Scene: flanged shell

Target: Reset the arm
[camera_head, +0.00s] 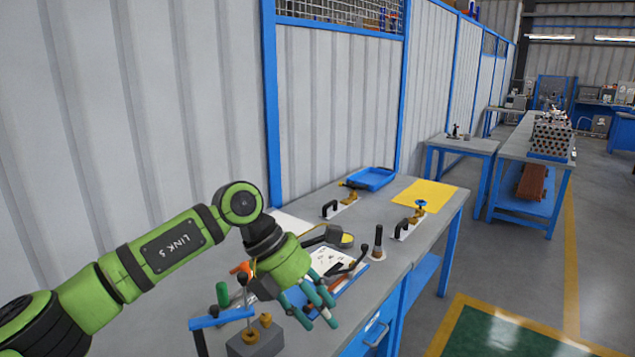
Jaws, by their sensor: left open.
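My left arm, green with black joints, comes in from the lower left and reaches over the grey workbench (425,250). My left gripper (322,308), with teal fingers, is open over the near part of the bench. It holds nothing that I can see. It partly covers a white sheet (327,262) and small items around it. My right gripper is not in view.
Below the gripper stands a grey block with a brass fitting (252,336) beside a blue bar (222,317). Black-handled clamps (331,209), a black upright post (378,240), a yellow sheet (424,196) and a blue tray (370,179) lie farther back. A corrugated wall borders the bench.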

